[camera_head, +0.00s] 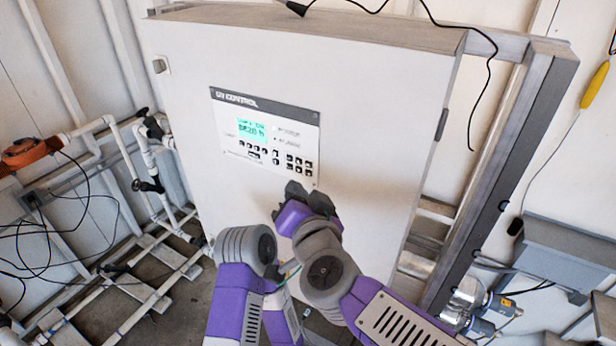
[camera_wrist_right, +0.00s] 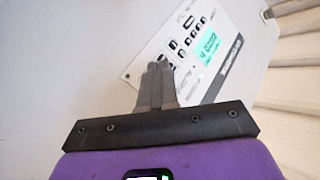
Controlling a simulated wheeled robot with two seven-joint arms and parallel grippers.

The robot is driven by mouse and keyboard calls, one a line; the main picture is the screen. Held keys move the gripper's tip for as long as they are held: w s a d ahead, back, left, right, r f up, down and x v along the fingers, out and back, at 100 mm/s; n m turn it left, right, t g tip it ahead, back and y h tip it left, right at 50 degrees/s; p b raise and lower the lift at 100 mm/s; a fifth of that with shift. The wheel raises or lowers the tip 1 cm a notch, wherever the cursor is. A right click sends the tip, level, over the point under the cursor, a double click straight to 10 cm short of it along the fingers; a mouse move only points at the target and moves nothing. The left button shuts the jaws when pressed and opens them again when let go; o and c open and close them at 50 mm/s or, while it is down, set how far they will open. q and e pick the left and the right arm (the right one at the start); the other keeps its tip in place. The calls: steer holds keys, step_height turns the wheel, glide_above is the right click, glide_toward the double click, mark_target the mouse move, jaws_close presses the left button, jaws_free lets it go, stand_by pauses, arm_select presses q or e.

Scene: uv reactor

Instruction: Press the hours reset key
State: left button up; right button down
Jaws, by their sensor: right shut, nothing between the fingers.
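The UV control panel (camera_head: 264,137) is a white plate with a dark header on the front of a big white cabinet. It has a lit green display (camera_head: 252,129) and rows of small dark keys (camera_head: 298,162); their labels are too small to read, so I cannot tell which is the hours reset key. My right gripper (camera_head: 293,190) is shut and empty near the panel's lower right corner. In the right wrist view, its closed fingers (camera_wrist_right: 157,82) overlap the panel's edge beside the keys (camera_wrist_right: 182,45); contact cannot be told. No left gripper shows.
The white cabinet (camera_head: 385,120) fills the middle. White pipes (camera_head: 130,160) and black cables stand at the left. A metal post (camera_head: 490,180) and a grey box (camera_head: 565,255) are at the right. Cabinet face around the panel is clear.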

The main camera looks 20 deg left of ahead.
steer(key=shift+w, duration=0.8)
steer(key=shift+w, duration=0.1)
stand_by(1.4)
steer(key=shift+w, duration=0.3)
steer(key=shift+w+d, duration=0.1)
steer(key=shift+w, duration=0.15)
stand_by(0.6)
steer(key=shift+s+r, duration=0.1)
steer(key=shift+s+p, duration=0.35)
steer(key=shift+s, duration=0.25)
